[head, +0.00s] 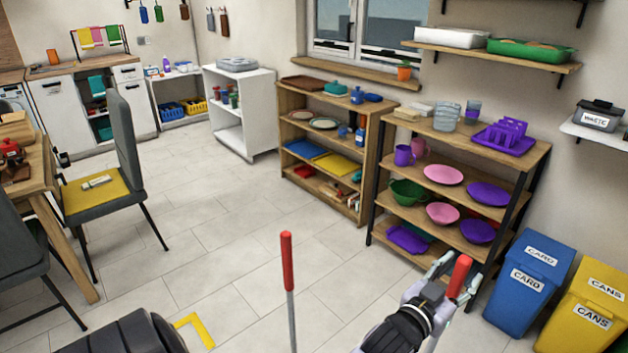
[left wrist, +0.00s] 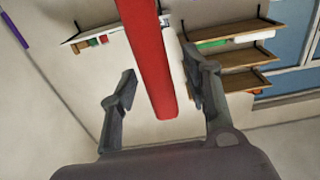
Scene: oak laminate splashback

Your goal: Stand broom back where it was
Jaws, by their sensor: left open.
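Two upright poles with red grips show in the head view. One red-topped grey pole (head: 287,262) stands apart in the lower middle. The other red grip (head: 460,277) is at my left gripper (head: 440,272), low on the right. In the left wrist view this red grip (left wrist: 148,60) runs between the spread fingers of my left gripper (left wrist: 160,92), which is open. Whether a finger touches it I cannot tell. The lower ends of both poles are out of view, so I cannot tell which is the broom. My right gripper is not in view.
A yellow corner mark (head: 196,328) lies on the tiled floor, left of the middle pole. A shelf unit with dishes (head: 462,235) stands close behind my left gripper. Blue (head: 530,280) and yellow (head: 590,310) bins stand to the right. Open floor lies left of the shelves.

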